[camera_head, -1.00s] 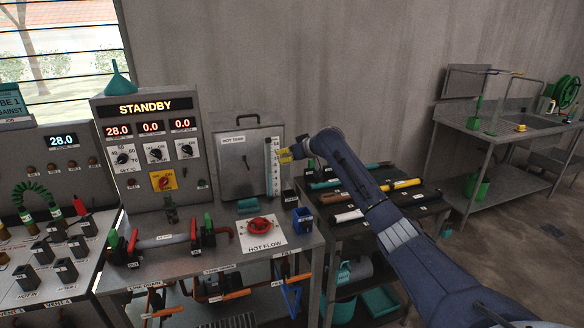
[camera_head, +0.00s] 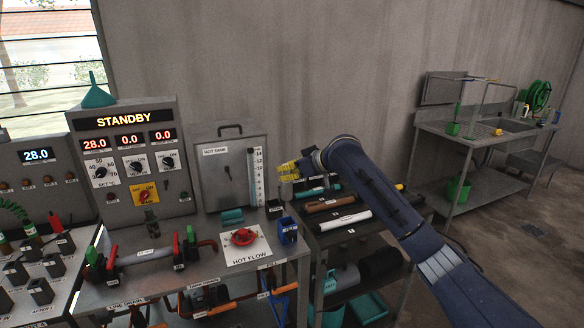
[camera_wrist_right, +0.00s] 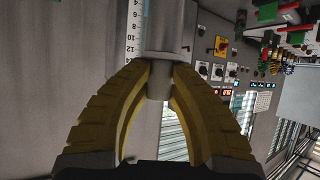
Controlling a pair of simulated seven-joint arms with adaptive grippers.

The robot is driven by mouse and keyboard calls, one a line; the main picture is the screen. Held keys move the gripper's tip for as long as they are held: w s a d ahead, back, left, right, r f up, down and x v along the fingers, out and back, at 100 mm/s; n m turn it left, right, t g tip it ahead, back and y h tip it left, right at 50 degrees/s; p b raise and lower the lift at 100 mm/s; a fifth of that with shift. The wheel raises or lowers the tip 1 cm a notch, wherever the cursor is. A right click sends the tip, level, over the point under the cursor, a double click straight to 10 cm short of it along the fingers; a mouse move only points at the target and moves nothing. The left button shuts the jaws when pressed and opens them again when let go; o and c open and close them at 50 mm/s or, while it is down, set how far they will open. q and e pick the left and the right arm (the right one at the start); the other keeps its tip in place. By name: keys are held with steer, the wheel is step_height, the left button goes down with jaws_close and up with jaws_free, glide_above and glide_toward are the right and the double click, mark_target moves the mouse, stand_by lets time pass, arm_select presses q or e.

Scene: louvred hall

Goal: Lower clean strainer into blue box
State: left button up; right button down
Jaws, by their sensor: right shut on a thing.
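In the right wrist view the fingers (camera_wrist_right: 160,82) are shut on a grey cylindrical piece, apparently the strainer (camera_wrist_right: 160,38). Its far end is cut off by the picture edge, and I cannot make the strainer out in the head view. The inside of the blue box is hard to see. My left gripper is not in view.
The HOT FLOW plate with a red knob (camera_head: 243,237) is left of the box. A small grey holder (camera_head: 275,208) stands behind it. A dark rack with rods (camera_head: 343,221) is at the right. The HOT TANK panel (camera_head: 229,170) rises behind.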

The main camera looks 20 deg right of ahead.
mark_target(288, 200)
steer(key=shift+f, duration=3.75)
steer(key=shift+f, duration=0.3)
steer(key=shift+f, duration=1.35)
steer(key=shift+f, duration=0.7)
steer(key=shift+f, duration=1.1)
steer(key=shift+f, duration=0.35)
steer(key=shift+f, duration=0.8)
